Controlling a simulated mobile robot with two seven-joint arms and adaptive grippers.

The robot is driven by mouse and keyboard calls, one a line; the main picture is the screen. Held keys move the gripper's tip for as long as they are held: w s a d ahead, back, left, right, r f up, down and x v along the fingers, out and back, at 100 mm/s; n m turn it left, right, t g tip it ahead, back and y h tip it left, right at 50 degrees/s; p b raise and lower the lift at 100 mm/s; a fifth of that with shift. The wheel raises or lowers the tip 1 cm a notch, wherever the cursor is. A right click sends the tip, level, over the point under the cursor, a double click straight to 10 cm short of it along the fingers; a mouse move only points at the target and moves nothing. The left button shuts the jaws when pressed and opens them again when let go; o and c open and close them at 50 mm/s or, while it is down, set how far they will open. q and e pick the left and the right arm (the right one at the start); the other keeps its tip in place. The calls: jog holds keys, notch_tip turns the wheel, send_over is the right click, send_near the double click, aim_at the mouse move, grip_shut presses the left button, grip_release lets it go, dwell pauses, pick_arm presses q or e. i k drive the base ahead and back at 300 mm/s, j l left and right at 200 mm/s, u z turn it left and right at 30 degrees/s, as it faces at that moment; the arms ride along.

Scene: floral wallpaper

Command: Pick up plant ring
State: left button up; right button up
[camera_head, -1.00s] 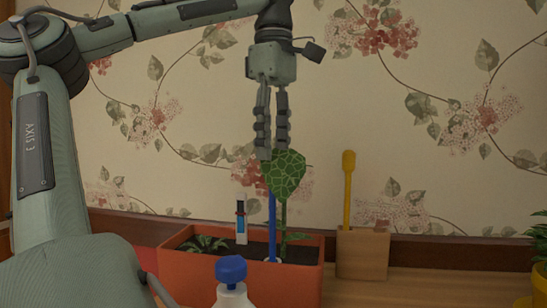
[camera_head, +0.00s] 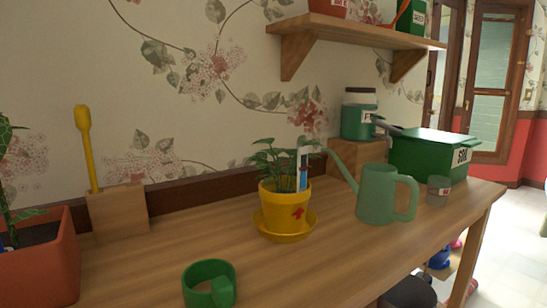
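A green plant ring (camera_head: 209,284) lies on the wooden table near its front, left of the middle of the view. It is a round band with a small block on its right side. It stands apart from the other things. Neither of my grippers shows in the current view.
A yellow pot (camera_head: 285,208) with a plant stands on a yellow saucer behind and right of the ring. A green watering can (camera_head: 377,195), a small cup (camera_head: 438,190) and a green soil box (camera_head: 430,153) are further right. An orange planter (camera_head: 45,265) is at left. A shelf (camera_head: 345,30) overhangs.

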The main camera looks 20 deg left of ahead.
aim_at(221, 272)
jog(key=k, duration=1.5)
